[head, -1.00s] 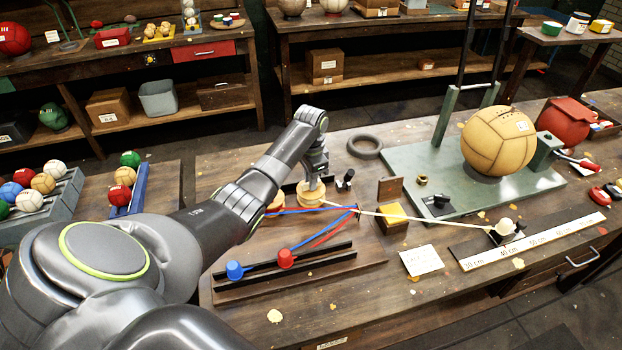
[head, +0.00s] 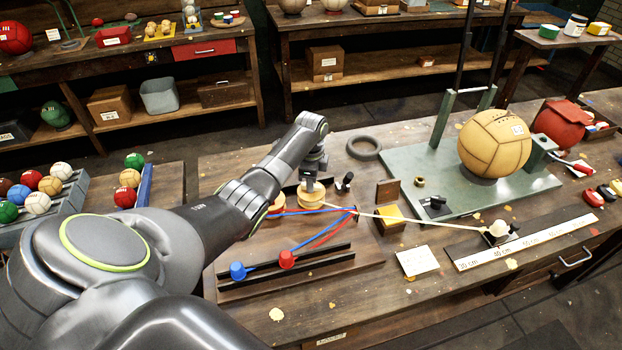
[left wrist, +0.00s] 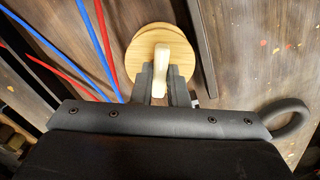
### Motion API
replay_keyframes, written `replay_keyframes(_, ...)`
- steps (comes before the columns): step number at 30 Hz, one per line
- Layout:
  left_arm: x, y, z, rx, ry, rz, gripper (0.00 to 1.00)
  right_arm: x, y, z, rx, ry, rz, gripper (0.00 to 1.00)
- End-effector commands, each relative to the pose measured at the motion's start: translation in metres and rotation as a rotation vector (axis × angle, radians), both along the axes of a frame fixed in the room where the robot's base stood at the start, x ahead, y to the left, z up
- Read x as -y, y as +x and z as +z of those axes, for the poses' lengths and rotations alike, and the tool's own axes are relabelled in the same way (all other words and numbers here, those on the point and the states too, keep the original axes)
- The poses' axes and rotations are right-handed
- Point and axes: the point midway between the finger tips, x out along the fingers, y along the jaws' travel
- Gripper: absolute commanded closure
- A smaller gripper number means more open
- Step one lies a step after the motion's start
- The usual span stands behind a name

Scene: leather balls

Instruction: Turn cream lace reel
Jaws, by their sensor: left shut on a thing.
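The cream lace reel (head: 311,196) is a round pale wooden disc on the workbench board. In the left wrist view the reel (left wrist: 143,48) has a pale upright handle (left wrist: 161,68) across its middle. My left gripper (head: 312,180) comes down from above onto the reel. In the left wrist view its two fingers (left wrist: 162,84) are shut on the handle. A cream lace (head: 410,217) runs from near the reel through a small guide (head: 356,213) to a cream ball (head: 498,228) beside the ruler (head: 528,240). My right gripper is not in view.
Another reel (head: 276,205) stands close left of the cream one.

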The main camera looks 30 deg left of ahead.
Motion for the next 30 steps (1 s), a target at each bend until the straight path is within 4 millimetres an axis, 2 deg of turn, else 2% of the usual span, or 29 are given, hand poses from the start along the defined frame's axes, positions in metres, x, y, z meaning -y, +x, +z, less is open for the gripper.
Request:
replay_keyframes(12, 0.0010, 0.0013, 0.0015, 0.004, -0.002, -0.192, 1.00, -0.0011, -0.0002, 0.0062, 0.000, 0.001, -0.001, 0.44)
replay_keyframes(28, 0.0010, 0.0015, 0.0014, 0.005, -0.001, -0.218, 1.00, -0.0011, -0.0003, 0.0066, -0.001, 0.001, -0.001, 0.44)
replay_keyframes(29, 0.0010, 0.0015, 0.0014, 0.005, -0.001, -0.217, 0.85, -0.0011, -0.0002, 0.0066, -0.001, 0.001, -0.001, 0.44)
replay_keyframes(30, 0.0010, 0.0015, 0.0014, 0.005, -0.001, -0.217, 0.80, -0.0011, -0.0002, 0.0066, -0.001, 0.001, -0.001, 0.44)
